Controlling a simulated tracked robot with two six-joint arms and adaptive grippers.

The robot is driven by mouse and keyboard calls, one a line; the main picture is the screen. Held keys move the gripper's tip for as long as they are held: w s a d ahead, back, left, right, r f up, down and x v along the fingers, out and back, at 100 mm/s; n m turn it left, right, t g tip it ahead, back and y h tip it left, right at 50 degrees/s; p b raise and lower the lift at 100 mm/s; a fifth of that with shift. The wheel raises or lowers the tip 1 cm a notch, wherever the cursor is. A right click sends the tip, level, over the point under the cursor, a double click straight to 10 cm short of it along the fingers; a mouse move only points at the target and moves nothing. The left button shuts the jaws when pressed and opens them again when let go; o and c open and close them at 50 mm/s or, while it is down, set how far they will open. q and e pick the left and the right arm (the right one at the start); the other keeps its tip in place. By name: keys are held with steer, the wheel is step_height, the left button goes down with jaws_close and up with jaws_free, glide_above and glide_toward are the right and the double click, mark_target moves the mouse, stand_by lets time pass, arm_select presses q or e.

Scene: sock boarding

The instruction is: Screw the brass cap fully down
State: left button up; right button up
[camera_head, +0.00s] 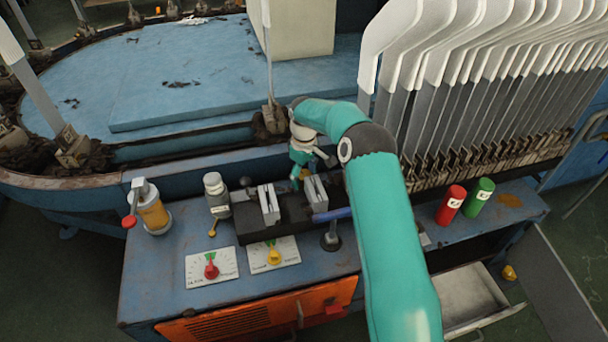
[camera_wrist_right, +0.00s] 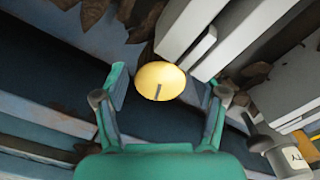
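The brass cap (camera_wrist_right: 160,81) shows in the right wrist view as a round, yellow, domed top with a dark slot or mark at its lower edge. My right gripper (camera_wrist_right: 167,88) is open, with one teal finger on each side of the cap and a visible gap on both sides. In the head view my right gripper (camera_head: 306,164) points down at the back edge of the bench, and a small yellow part, likely the cap (camera_head: 304,174), shows below it. The cap's underside and thread are hidden. My left gripper is out of the head view.
Pale metal jaws (camera_head: 268,205) stand on a dark block beside the gripper. White-topped boards (camera_head: 470,90) crowd the back right.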

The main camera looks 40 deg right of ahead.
steer(key=c, duration=0.9)
steer(key=shift+r+m, duration=0.1)
steer(key=shift+m, duration=0.2)
steer(key=shift+m+p, duration=0.65)
steer(key=shift+m, duration=0.25)
steer(key=m+p, duration=0.1)
steer(key=m, duration=0.2)
steer(key=shift+m, duration=0.3)
steer(key=m, duration=0.4)
steer(key=shift+w+p, duration=0.1)
steer(key=shift+p, duration=0.3)
steer(key=m, duration=0.4)
steer(key=shift+m, duration=0.3)
